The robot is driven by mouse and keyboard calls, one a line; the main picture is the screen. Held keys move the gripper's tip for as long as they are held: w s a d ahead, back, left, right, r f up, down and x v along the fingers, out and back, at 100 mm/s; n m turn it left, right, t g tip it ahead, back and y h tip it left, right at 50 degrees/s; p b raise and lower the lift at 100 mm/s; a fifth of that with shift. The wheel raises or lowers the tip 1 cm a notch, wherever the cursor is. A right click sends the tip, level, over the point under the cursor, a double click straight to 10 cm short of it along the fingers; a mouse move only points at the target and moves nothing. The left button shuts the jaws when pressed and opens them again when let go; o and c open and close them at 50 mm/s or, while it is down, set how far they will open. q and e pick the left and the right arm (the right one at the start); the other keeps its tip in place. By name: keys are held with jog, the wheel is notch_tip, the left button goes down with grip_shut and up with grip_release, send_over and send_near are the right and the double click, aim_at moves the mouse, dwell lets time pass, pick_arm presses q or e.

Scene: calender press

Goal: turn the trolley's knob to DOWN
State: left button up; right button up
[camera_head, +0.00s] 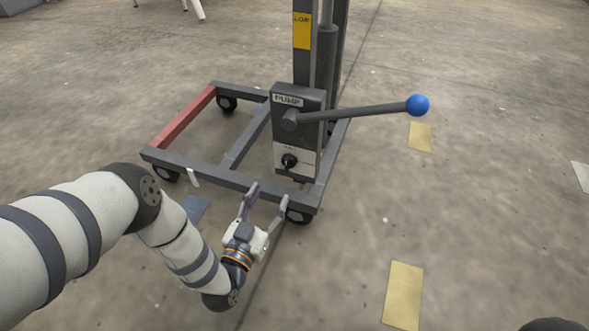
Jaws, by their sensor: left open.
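The trolley (223,174) is a dark grey wheeled frame with one red side bar and an upright mast. A grey box marked PUMP (309,103) is fixed to the mast. Below that label, a black knob (289,161) sits on a light panel; its markings are too small to read. A grey pump lever (360,111) with a blue ball end sticks out to the right above the knob. My left gripper (268,194) is open and empty, below and left of the knob in the picture and apart from it. My right gripper does not show.
A yellow plate (402,295) lies on the concrete floor at the lower right, and a smaller yellow one (420,137) lies under the lever's end. A blue patch (195,208) lies near my left arm. The floor right of the trolley is mostly clear.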

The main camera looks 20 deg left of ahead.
aim_at(286, 164)
pick_arm(q)
jog(key=w+b, duration=0.2)
jog(key=w, duration=0.3)
jog(key=w+b, duration=0.2)
jog(key=w, duration=0.3)
jog(key=shift+w+f, duration=0.2)
jog(key=shift+w, duration=0.2)
jog(key=shift+w+d+r, duration=0.1)
jog(key=shift+w+r, duration=0.05)
jog(key=shift+w, duration=0.25)
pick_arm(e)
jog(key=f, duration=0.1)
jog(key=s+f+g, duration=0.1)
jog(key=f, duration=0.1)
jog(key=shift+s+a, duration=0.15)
pick_arm(q)
jog(key=c, duration=1.1)
